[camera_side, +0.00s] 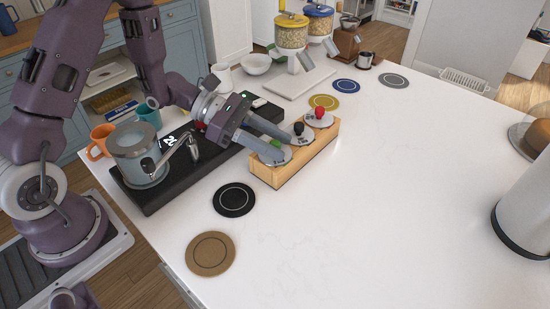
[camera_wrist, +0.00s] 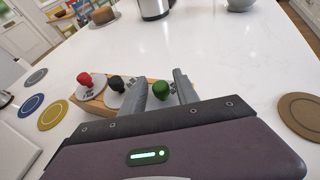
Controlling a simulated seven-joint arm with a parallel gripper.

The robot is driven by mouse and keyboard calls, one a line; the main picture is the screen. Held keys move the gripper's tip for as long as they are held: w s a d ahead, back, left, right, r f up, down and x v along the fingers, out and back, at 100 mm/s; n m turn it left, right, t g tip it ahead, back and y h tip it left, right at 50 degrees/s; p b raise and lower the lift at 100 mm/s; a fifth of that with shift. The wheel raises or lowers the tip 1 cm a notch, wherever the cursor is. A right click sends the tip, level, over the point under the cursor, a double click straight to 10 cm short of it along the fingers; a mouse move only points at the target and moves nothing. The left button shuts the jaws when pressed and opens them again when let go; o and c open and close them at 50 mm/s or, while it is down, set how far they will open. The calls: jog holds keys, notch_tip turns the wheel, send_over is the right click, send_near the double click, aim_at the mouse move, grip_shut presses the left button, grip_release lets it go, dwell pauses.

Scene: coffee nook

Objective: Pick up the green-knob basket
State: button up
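The green-knob basket (camera_side: 272,160) sits in the near-left end of a wooden holder (camera_side: 297,165), in the row with a black-knob basket and a red-knob basket. Its green knob shows in the wrist view (camera_wrist: 161,91). My gripper (camera_side: 281,146) is low over this end of the holder, its two fingers apart. In the wrist view my gripper (camera_wrist: 165,86) has one finger on each side of the green knob. I cannot tell whether either finger touches it. The fingers hide part of the basket's disc.
The black-knob basket (camera_side: 298,130) and red-knob basket (camera_side: 319,114) stand close beside my fingers. A black scale with a machine (camera_side: 150,165) is left of the holder. Black (camera_side: 234,200) and brown (camera_side: 210,254) round mats lie in front.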

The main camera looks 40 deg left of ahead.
grip_shut()
notch_tip(320, 180, up, 28)
dwell(0.3)
